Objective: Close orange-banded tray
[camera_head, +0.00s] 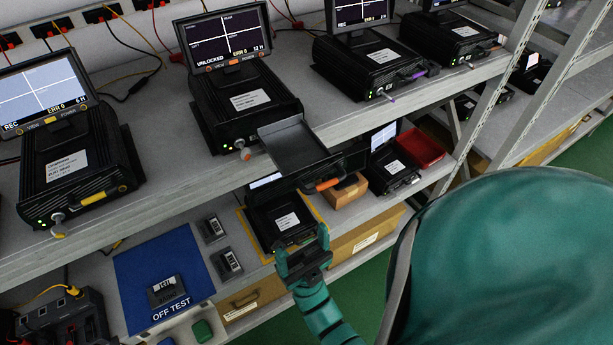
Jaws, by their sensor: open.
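The orange-banded tray (292,146) is a shallow dark tray, pulled out from the front of a black unit (243,101) on the upper shelf. It looks empty. Its front handle carries an orange band (328,184). The unit's screen (226,41) reads UNLOCKED and ERR 0. My gripper (302,243) is open, its two teal fingers pointing up. In the picture it is below the tray's front, apart from the handle, and overlaps the lower shelf. Nothing shows between the fingers.
Similar units stand at the left with a yellow band (95,197) and at the right with a purple band (414,76). A grey rack post (496,95) rises right of the tray. Below are a blue OFF TEST mat (137,262), a cardboard box (343,193) and a red bin (420,148).

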